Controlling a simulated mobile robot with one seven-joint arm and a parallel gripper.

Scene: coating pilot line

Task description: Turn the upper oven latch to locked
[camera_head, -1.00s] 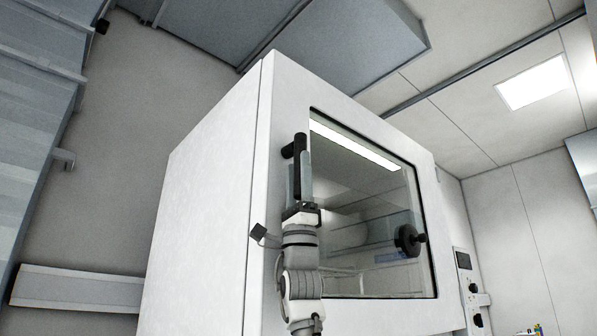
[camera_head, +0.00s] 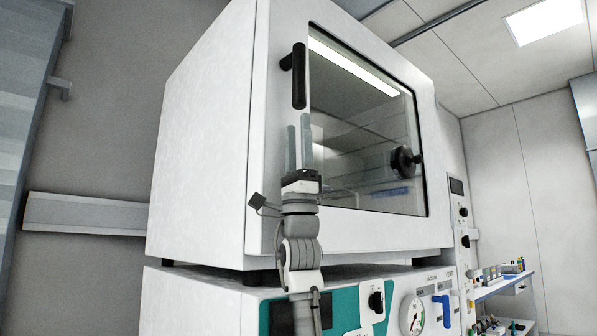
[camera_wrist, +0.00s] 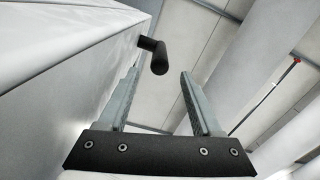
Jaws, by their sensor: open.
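The upper oven is a white cabinet (camera_head: 210,150) with a glass window in its door. A black upright bar on a short stem, which looks like the latch (camera_head: 299,78), is at the door's left edge; its end also shows in the wrist view (camera_wrist: 157,57). My gripper (camera_head: 299,122) is open and empty, pointing up, just below the bar's lower end. In the wrist view, the bar lies beyond and between the two fingertips (camera_wrist: 160,76), apart from them. A black round knob (camera_head: 404,161) sits at the window's right side.
A lower unit (camera_head: 200,300) with a teal panel (camera_head: 345,308), a dial gauge (camera_head: 412,314) and a blue lever (camera_head: 444,309) stands underneath. A control box (camera_head: 460,222) and a cluttered shelf (camera_head: 505,285) are at right. The oven's white face runs close along the wrist view's left.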

